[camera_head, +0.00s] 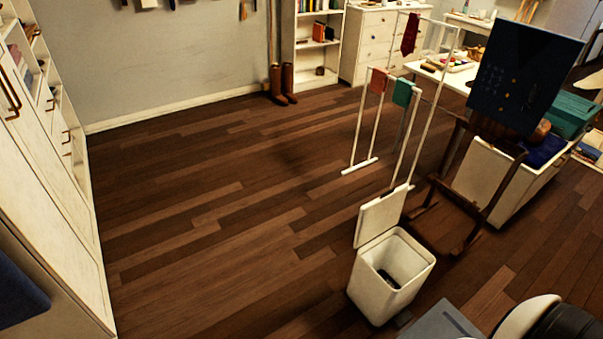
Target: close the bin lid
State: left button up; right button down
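The white bin (379,290) stands on the wooden floor at the lower right of the head view. Its lid (381,217) is open and tilted up at the back left edge of the bin. The bin's mouth faces up, and some dark item (388,279) lies inside. Neither of my grippers can be made out in this view. A white and black rounded part shows at the bottom right corner, apart from the bin.
A white drying rack (358,167) with small cloths stands behind the bin. A wooden chair (470,190) and a white cabinet (487,178) are to its right. A white wardrobe (40,170) lines the left. The floor (220,230) between is clear.

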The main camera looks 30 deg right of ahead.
aim_at(376, 217)
jog(key=i+z, duration=0.15)
jog(key=i, duration=0.3)
jog(key=i+j+z, duration=0.15)
jog(key=i, duration=0.35)
jog(key=i+j+z, duration=0.2)
jog(key=i, duration=0.25)
jog(key=i+j+z, duration=0.15)
jog(key=i, duration=0.3)
